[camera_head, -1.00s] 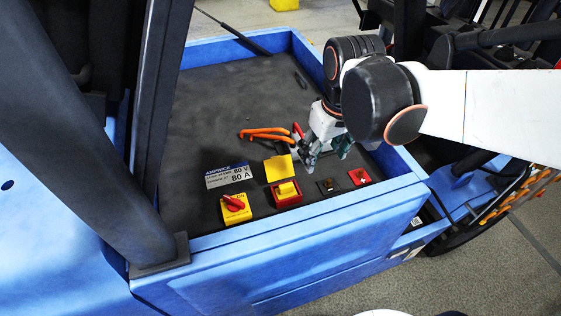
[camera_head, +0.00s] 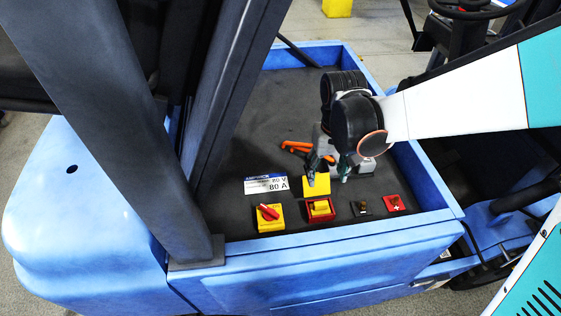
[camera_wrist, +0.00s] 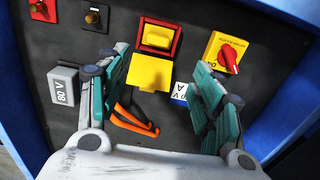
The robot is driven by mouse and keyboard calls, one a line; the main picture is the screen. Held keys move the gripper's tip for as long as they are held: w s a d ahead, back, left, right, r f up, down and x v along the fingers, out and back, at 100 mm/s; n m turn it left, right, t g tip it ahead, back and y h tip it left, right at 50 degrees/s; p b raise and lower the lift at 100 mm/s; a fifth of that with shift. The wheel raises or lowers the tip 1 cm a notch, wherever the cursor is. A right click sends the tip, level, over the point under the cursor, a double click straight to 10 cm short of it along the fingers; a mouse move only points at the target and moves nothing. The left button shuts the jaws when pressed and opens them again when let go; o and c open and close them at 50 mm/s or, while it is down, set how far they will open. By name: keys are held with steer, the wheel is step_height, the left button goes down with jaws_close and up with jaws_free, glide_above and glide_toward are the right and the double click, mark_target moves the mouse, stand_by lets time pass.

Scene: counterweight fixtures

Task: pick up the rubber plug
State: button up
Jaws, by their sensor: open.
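I cannot make out a rubber plug for certain in the views from now. A small dark elongated piece lay at the back of the tray in the earlier head view; my arm now covers that area. My gripper (camera_head: 328,174) is open and empty, pointing down over the tray just behind the yellow flap (camera_head: 316,185). In the wrist view my gripper (camera_wrist: 163,68) has its fingers spread wide to either side of the flap (camera_wrist: 150,73). Orange-handled pliers (camera_wrist: 134,121) lie between the fingers; they also show in the head view (camera_head: 298,147).
The dark tray has a blue rim (camera_head: 435,218). On it are a red rotary switch on yellow (camera_head: 269,216), a red-framed yellow button (camera_head: 320,209), a brown terminal (camera_head: 360,208), a red terminal (camera_head: 394,203), a label (camera_head: 266,184) and a grey "80 V" block (camera_wrist: 64,85). A dark post (camera_head: 222,110) stands left.

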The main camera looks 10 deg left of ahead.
steer(key=b, duration=0.6)
glide_above(321, 202)
steer(key=f, duration=0.9)
steer(key=shift+s+a, duration=0.1)
steer(key=shift+a, duration=0.1)
steer(key=f+b, duration=0.3)
steer(key=f, duration=0.2)
steer(key=shift+d+b, duration=0.2)
steer(key=shift+b, duration=0.1)
steer(key=shift+r, duration=0.1)
steer(key=shift+c, duration=0.2)
steer(key=c, duration=0.8)
